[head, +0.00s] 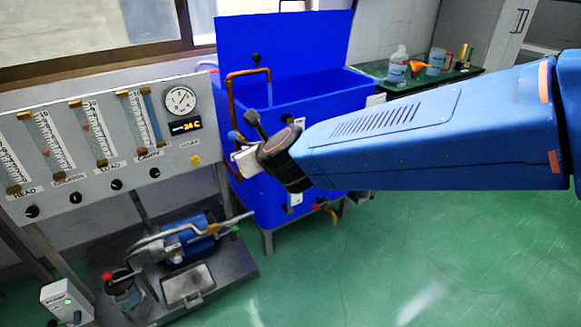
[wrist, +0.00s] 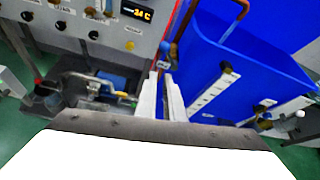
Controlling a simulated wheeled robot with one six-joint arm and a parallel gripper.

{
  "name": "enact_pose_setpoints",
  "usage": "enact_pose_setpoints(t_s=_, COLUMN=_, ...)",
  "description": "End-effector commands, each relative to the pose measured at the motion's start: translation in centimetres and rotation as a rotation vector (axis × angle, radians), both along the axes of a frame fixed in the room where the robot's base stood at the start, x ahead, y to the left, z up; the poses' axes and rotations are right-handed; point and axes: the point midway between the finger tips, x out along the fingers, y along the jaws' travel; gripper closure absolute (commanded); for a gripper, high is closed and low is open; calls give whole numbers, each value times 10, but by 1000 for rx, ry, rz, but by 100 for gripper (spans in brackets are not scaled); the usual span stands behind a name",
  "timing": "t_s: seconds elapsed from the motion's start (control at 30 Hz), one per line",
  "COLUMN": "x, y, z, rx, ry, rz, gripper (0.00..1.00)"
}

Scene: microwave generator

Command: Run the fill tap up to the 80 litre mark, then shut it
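The blue tank (head: 310,100) stands behind my gripper, with its open top toward me. A copper pipe (head: 231,95) rises at its left side and bends over the rim. A dark knob (head: 256,58) shows at the pipe's top; I cannot tell whether it is the fill tap's handle. A white marked strip (wrist: 212,95) is on the tank front in the wrist view; its figures and the water level are unreadable. My gripper (head: 243,160) is by the tank's left edge. In the wrist view its pale fingers (wrist: 163,83) are slightly apart, with nothing clearly held.
The panel (head: 100,150) with flow tubes, a round gauge (head: 180,100) and an orange display (head: 186,126) stands left. A pump bench (head: 190,280) is below it. Green floor (head: 430,260) is clear on the right.

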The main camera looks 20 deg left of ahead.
Motion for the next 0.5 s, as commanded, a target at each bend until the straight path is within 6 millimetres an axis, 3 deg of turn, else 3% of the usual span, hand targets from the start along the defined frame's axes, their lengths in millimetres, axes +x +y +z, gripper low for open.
enact_pose_setpoints(t_s=0.07, x=2, y=0, z=-4, rx=-10, ry=-10, rz=-6, gripper=73)
enact_pose_setpoints(t_s=0.17, x=9, y=-2, z=-19, rx=-45, ry=-60, rz=-28, gripper=73)
enact_pose_setpoints(t_s=0.33, x=24, y=-4, z=-54, rx=-135, ry=-247, rz=-80, gripper=73)
enact_pose_setpoints(t_s=0.5, x=24, y=3, z=-72, rx=-170, ry=-466, rz=-86, gripper=73)
